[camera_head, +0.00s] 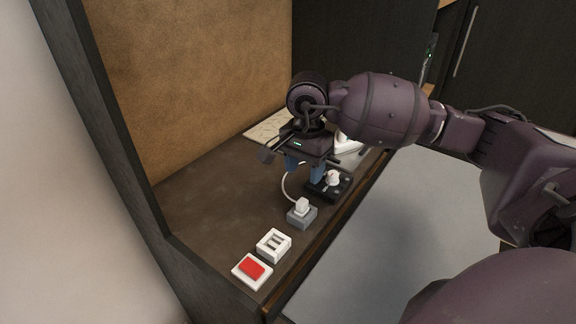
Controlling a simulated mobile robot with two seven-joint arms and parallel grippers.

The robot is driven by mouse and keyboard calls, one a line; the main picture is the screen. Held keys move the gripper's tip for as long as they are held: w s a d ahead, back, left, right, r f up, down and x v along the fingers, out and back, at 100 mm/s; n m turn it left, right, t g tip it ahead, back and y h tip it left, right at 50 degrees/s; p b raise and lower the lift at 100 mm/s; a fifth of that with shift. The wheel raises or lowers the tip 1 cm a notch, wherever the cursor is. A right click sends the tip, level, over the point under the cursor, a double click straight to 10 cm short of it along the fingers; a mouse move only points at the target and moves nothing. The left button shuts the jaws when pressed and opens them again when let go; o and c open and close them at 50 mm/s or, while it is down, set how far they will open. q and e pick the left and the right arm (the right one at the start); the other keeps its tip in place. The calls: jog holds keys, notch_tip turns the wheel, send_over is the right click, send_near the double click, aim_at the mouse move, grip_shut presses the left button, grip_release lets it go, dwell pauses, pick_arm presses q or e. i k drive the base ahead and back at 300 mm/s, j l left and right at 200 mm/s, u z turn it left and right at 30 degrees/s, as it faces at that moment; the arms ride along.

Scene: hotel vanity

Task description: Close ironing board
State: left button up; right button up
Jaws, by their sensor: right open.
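A broad, flat, pale grey surface (365,265) extends along the front edge of the dark counter, and I cannot tell for certain whether it is the ironing board or the floor. My arm hides part of its right side. My right gripper (304,173) is over the counter, pointing down, with its two blue fingers apart and nothing seen between them. It is beside a black control box with a white knob (332,180), and whether a finger touches the box is unclear. My left gripper is not in view.
On the counter (205,205) stand a grey block with a white plug (301,214), a white slotted switch (273,245) and a red button (252,270). A white object (347,146), perhaps an iron, is partly hidden behind my gripper. The counter's left part is clear.

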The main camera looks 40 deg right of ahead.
aim_at(423, 221)
jog(key=k+j, duration=0.85)
